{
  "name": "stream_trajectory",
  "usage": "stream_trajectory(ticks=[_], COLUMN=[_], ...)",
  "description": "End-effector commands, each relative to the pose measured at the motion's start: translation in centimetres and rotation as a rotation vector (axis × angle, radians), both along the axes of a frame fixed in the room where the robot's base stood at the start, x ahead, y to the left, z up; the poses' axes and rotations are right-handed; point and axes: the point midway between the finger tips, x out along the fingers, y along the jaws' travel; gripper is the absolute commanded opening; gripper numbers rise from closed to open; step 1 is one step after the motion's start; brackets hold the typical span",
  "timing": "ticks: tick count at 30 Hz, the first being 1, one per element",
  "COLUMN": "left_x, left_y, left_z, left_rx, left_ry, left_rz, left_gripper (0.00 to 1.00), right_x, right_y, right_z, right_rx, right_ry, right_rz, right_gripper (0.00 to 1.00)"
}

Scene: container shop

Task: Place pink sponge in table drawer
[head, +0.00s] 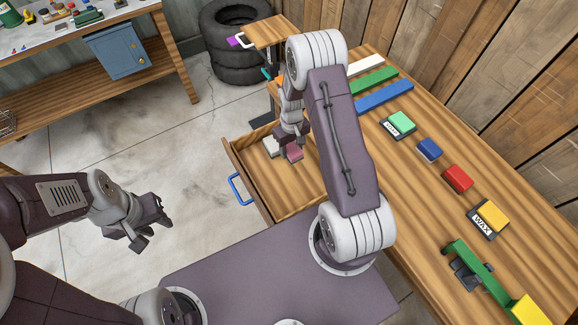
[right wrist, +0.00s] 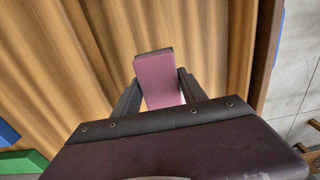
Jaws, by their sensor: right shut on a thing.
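The pink sponge (head: 294,153) has a dark layer on its back. My right gripper (head: 284,149) is shut on it, and the right wrist view shows the sponge (right wrist: 157,80) between the two fingers. In the head view the sponge is over the open table drawer (head: 257,141), inside its outline. I cannot tell whether it touches the drawer floor. The drawer is wooden with a blue handle (head: 238,190) and looks otherwise empty. My right arm hides part of the drawer's far right side. My left gripper (head: 154,226) is open and empty over the floor at the left.
The wooden table (head: 420,205) holds blue (head: 428,149), red (head: 457,178) and yellow (head: 491,215) sponge-like blocks, a green block (head: 401,121) and long coloured bars (head: 384,96). Black tires (head: 232,55) stand behind. A workbench (head: 150,55) is at the back left. The floor between is clear.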

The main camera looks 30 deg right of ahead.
Motion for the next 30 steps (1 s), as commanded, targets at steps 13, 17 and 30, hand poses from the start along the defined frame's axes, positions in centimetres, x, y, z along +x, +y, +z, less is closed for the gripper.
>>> stream_trajectory(ticks=[13, 17, 30], left_x=[0.0, 0.0, 0.0], left_y=[0.0, 0.0, 0.0], left_z=[-0.3, -0.3, -0.5], left_rx=[0.000, 0.000, 0.000], left_ry=[0.000, 0.000, 0.000], left_rz=[0.000, 0.000, 0.000], left_gripper=[0.34, 0.34, 0.34], right_x=[-0.1, 0.0, 0.0], right_y=[-0.1, -0.1, -0.1], right_z=[-5.6, -6.2, -10.3], right_rx=[0.001, 0.000, 0.000], right_ry=[0.002, 0.000, -0.001], right_rz=[-0.003, -0.003, -0.003], right_gripper=[0.11, 0.11, 0.11])
